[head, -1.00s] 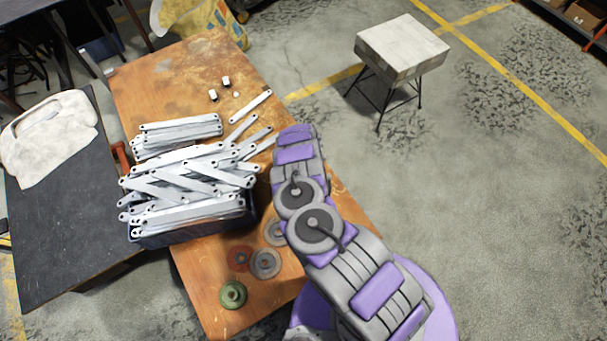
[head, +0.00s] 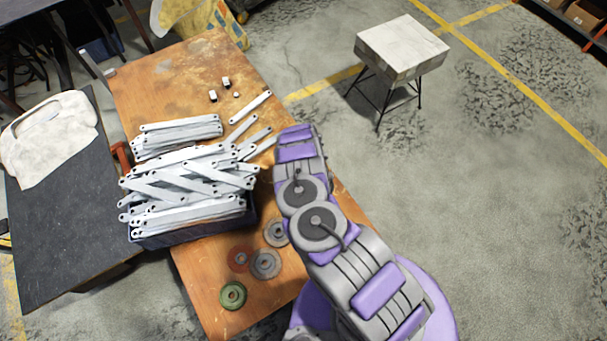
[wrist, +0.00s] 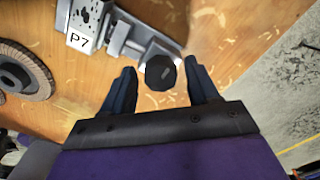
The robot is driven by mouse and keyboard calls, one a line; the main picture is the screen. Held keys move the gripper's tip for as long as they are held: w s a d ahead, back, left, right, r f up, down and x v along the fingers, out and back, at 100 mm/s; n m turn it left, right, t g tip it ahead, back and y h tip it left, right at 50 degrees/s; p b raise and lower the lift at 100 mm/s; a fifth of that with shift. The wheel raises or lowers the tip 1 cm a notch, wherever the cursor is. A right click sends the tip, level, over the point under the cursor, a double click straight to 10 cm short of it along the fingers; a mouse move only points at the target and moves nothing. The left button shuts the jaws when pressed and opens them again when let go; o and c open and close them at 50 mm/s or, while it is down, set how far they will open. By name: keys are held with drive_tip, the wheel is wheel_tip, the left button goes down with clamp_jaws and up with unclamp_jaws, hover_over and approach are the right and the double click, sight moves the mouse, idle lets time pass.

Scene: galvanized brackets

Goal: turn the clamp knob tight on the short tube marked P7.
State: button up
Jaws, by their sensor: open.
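In the wrist view a white label marked P7 (wrist: 77,40) sits on a grey metal piece with dark holes (wrist: 90,14) at the upper left. A grey metal clamp part (wrist: 122,38) lies beside it, and I cannot clearly make out the tube's shape. A dark faceted knob (wrist: 160,73) is at the end of the clamp part. My gripper (wrist: 160,66) is open, with one dark finger on each side of the knob and visible gaps between. In the head view my arm hides the gripper, label and knob.
The wooden table (head: 205,60) holds a dark bin (head: 190,234) heaped with metal brackets. Several discs, including a green one (head: 232,295) and a red one (head: 240,258), lie near its front. A stool (head: 402,48) stands on open floor to the right.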

drive_tip(key=n, duration=0.4)
drive_tip(key=shift+p, duration=0.35)
drive_tip(key=n, duration=0.4)
drive_tip(key=shift+w+n, duration=0.1)
drive_tip(key=shift+n, duration=0.3)
drive_tip(key=n+p, duration=0.1)
drive_tip(key=n, duration=0.3)
drive_tip(key=shift+n, duration=0.4)
drive_tip(key=n, duration=0.3)
drive_tip(key=c, duration=0.9)
drive_tip(key=shift+c, duration=0.2)
